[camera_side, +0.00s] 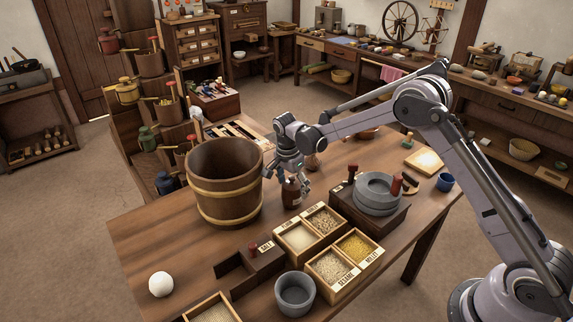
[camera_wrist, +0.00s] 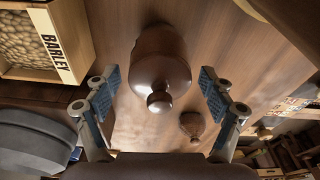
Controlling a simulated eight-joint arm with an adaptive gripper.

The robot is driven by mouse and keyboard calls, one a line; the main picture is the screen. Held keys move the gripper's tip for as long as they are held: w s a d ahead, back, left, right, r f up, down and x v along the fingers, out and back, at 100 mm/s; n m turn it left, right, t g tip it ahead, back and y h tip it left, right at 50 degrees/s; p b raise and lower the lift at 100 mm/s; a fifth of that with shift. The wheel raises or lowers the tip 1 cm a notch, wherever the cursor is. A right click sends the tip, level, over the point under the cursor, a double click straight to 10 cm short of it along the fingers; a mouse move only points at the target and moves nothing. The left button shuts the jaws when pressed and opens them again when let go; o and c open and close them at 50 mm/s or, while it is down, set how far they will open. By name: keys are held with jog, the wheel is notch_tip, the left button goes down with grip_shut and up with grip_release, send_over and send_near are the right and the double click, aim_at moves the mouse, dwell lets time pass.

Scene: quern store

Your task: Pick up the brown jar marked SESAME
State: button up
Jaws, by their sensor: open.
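A dark brown jar (camera_side: 291,194) stands on the wooden table, between the bucket and the grain boxes. In the wrist view a brown jar (camera_wrist: 160,60) with a round knob lies centred between my fingers. No marking on it can be read in either view. My gripper (camera_side: 290,172) is right above the jar in the side view, its fingers spread. In the wrist view my gripper (camera_wrist: 160,85) is open, with one blue-padded finger on each side of the jar and visible gaps.
A large wooden bucket (camera_side: 224,190) stands just left of the jar. Grain boxes (camera_side: 297,256) with labels, a stone quern (camera_side: 378,192) and a grey bowl (camera_side: 294,296) stand to the right and front. A smaller brown vessel (camera_wrist: 192,125) is close by in the wrist view.

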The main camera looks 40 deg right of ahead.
jog(key=shift+d+f, duration=0.1)
jog(key=shift+f, duration=0.35)
jog(key=c, duration=1.4)
